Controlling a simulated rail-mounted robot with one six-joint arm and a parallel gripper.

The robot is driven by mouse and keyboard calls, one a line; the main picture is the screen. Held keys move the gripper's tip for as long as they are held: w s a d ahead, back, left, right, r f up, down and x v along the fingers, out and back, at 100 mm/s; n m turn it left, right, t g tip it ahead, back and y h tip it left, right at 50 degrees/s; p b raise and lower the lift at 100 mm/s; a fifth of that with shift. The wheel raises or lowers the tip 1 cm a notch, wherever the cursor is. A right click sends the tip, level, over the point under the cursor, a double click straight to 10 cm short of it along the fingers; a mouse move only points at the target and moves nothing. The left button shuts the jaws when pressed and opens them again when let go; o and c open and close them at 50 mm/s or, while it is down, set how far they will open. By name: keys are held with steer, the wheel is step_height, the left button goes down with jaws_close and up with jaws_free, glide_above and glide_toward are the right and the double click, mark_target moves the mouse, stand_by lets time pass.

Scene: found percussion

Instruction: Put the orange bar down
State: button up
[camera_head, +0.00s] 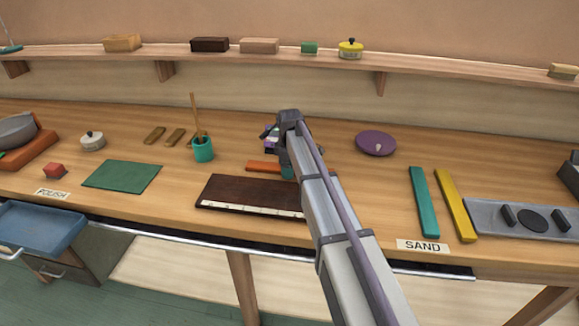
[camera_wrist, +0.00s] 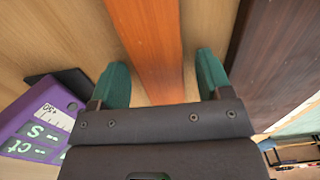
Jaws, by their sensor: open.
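The orange bar (camera_head: 263,167) lies on the wooden bench just behind the dark brown board, partly hidden by my arm. In the wrist view the orange bar (camera_wrist: 150,50) runs between the two teal fingers of my gripper (camera_wrist: 162,85). The fingers are open, one on each side, with bench showing between each finger and the bar. In the head view my gripper (camera_head: 287,172) is mostly hidden behind my own arm.
The dark brown board (camera_head: 245,194) with a pale marked strip is close in front. A purple device with a display (camera_wrist: 40,125) is close on the other side. A teal bar (camera_head: 424,202) and yellow bar (camera_head: 456,205) lie right, near the SAND label (camera_head: 422,246).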

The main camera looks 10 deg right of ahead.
step_height(320, 180, up, 13)
steer(key=p, duration=1.3)
steer(key=s+a+m, duration=0.1)
steer(key=s+m, duration=1.2)
steer(key=s, duration=1.8)
steer(key=shift+s+a+f+b, duration=0.25)
steer(key=shift+s+f+b, duration=0.05)
steer(key=shift+o, duration=0.2)
steer(key=shift+m, duration=0.3)
steer(key=shift+o, duration=0.2)
steer(key=shift+w, duration=0.1)
